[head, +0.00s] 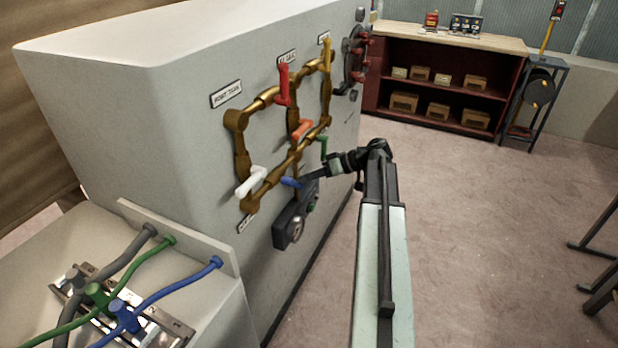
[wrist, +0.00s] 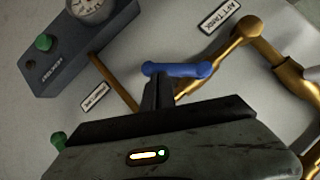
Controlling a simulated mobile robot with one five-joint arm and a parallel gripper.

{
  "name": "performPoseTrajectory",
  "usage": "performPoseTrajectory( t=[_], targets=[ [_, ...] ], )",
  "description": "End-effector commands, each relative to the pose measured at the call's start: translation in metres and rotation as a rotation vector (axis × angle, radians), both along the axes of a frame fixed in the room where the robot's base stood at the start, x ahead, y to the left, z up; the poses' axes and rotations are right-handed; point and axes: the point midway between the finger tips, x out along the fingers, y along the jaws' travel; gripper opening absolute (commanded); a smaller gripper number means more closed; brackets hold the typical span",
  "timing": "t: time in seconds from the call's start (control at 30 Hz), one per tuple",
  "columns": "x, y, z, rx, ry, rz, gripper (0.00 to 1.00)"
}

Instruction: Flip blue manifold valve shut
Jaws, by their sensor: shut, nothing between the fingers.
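The blue valve handle (head: 291,182) sits low on the brass manifold (head: 271,187), on the side of the large grey cabinet. In the wrist view the blue handle (wrist: 177,69) lies roughly level across the picture, just beyond my fingertips. My gripper (head: 306,181) is at the blue handle, coming in from the right. In the wrist view my gripper (wrist: 158,78) is shut and empty, its fingertips at or very near the handle's left half. I cannot tell whether they touch it. The fingers hide a little of the pipe behind.
A white handle (head: 250,180), an orange handle (head: 301,130), a red handle (head: 284,84), a yellow handle (head: 326,54) and a green handle (head: 323,148) share the manifold. A dark gauge box (head: 292,222) is just below my gripper. Open floor lies to the right.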

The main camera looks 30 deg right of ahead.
Motion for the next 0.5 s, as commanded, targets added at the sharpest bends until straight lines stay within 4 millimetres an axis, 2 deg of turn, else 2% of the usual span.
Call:
performPoseTrajectory(
  t=[0.1,0.5],
  targets=[
    [0.002,0.008,-0.01,0.001,-0.004,0.004,0.0],
    [-0.004,0.023,-0.028,0.001,-0.006,0.008,0.0]
  ],
)
